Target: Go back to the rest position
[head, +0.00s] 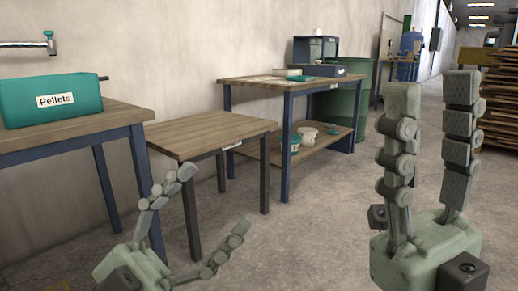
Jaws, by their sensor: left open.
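My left gripper (214,205) is low in the head view, left of the middle. Its fingers are spread apart with nothing between them, in front of the small wooden table. My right gripper (433,92) stands upright at the right of the head view. Its two fingers point up with a clear gap between them and hold nothing. Both grippers are apart from the tables.
A teal Pellets container (50,95) lies on the left table (115,113). The small wooden table (215,135) is bare. A farther workbench (245,82) carries boxes. A green barrel (347,100) and stacked wood (499,110) stand behind. The middle floor is clear.

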